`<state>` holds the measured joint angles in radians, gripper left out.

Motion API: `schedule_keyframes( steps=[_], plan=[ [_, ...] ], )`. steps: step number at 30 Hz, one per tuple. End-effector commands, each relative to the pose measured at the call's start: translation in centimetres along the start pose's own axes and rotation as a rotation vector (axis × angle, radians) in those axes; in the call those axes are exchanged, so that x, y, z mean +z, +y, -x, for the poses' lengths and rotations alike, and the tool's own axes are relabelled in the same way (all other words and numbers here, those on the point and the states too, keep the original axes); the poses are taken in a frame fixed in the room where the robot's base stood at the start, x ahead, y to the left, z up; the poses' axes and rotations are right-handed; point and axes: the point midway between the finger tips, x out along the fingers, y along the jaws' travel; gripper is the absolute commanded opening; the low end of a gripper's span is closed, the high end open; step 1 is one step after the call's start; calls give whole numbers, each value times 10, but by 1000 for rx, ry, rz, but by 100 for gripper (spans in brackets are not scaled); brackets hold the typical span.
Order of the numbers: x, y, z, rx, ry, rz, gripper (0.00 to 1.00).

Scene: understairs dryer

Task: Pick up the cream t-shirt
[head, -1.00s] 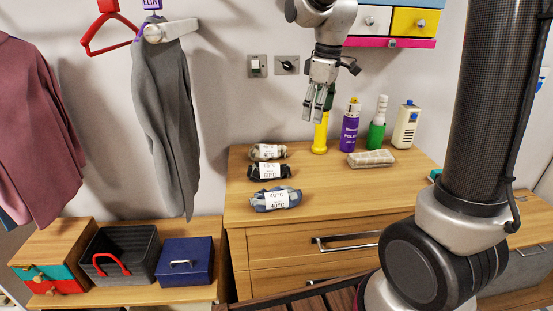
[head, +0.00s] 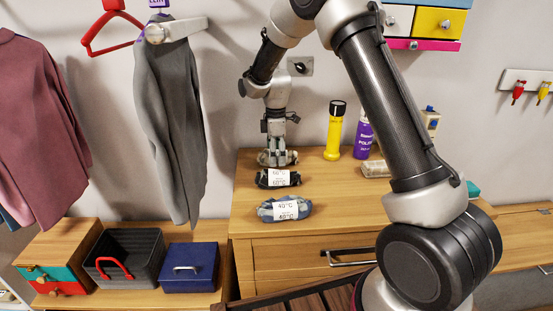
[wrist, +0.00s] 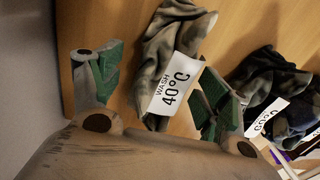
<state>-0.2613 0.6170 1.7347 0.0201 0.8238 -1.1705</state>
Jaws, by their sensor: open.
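The cream t-shirt (head: 264,158) is a small rolled bundle in muted cream and olive tones, at the back of the wooden dresser top. In the wrist view the cream t-shirt (wrist: 163,50) has a white tag reading "WASH 40°C". My gripper (head: 278,150) points down over it and hides its middle in the head view. In the wrist view my gripper (wrist: 158,78) is open, with its green-padded fingers on either side of the bundle. I cannot tell whether the pads touch the cloth.
A black rolled bundle (head: 278,178) lies just in front, and a blue-grey bundle (head: 285,209) nearer the front edge. A yellow flashlight (head: 334,130) and a purple can (head: 363,138) stand to the right. The dresser's front right is clear.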

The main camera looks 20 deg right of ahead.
Motion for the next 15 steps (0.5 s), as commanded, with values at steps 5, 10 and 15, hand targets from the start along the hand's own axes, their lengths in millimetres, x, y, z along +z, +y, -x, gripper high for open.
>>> schedule_keyframes(
  steps=[5, 10, 15],
  plan=[
    [0, 0, -9, 0, 0, 0, 76],
    [0, 0, -9, 0, 0, -1, 73],
    [0, 0, -8, 0, 0, -1, 42]
  ],
)
